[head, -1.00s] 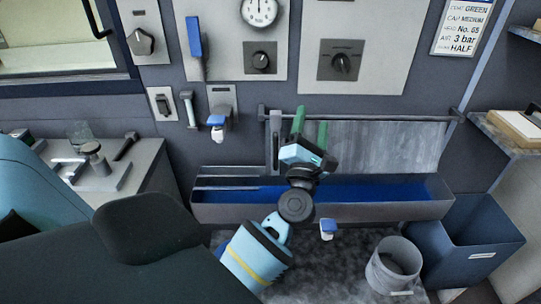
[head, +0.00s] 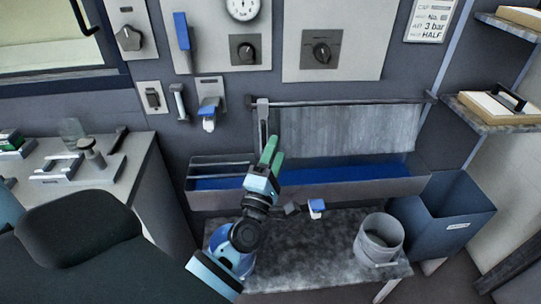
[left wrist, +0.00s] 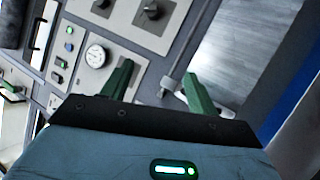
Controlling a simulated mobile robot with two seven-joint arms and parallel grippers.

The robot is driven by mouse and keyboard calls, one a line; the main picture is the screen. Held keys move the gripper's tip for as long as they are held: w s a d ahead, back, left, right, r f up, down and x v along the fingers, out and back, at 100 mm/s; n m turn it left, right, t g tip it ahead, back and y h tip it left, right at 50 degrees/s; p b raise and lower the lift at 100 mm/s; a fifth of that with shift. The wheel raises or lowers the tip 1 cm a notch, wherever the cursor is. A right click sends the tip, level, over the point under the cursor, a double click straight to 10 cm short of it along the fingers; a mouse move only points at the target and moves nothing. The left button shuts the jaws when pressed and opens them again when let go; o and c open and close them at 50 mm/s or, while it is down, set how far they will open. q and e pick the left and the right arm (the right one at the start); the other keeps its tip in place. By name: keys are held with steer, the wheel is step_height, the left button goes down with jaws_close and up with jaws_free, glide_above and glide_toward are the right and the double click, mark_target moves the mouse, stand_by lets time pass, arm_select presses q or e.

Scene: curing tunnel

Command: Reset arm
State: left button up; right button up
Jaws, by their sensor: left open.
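My left gripper (head: 269,151) has green fingers and stands in front of the long grey trough with the blue inside (head: 345,181). In the left wrist view its two green fingers (left wrist: 155,85) are spread apart with nothing between them. Beyond them are the wall panels, a round gauge (left wrist: 96,56) and part of the grey hanging sheet (left wrist: 235,45). My right gripper is in neither view.
A grey bucket (head: 379,241) and a small blue-and-white item (head: 316,208) are on the grey bench (head: 330,255) below the trough. A blue bin (head: 445,218) stands at the right, under shelves (head: 500,123). A side counter (head: 100,190) with tools is at the left.

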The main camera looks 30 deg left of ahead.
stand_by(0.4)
arm_select(q)
steer(key=s+d+f+m+g+h+p, duration=0.1)
steer(key=s+d+f+m+g+h, duration=0.1)
steer(key=s+d+f+m+h, duration=0.25)
steer(key=s+d+f+m+g+h, duration=0.1)
steer(key=s+f+m+h, duration=0.15)
steer(key=f+m, duration=0.4)
steer(key=s+f+m+g, duration=0.3)
steer(key=s+f, duration=0.3)
steer(key=s, duration=0.3)
steer(key=s+d+f+m+g+p, duration=0.1)
steer(key=s+f+m+g, duration=0.3)
steer(key=s, duration=0.5)
steer(key=s+f+m+g+p, duration=0.1)
steer(key=s+f+m+g, duration=0.2)
steer(key=s+f+m, duration=0.2)
steer(key=s+f, duration=0.2)
steer(key=s, duration=0.2)
steer(key=shift+d+f+y, duration=0.3)
steer(key=shift+f, duration=0.05)
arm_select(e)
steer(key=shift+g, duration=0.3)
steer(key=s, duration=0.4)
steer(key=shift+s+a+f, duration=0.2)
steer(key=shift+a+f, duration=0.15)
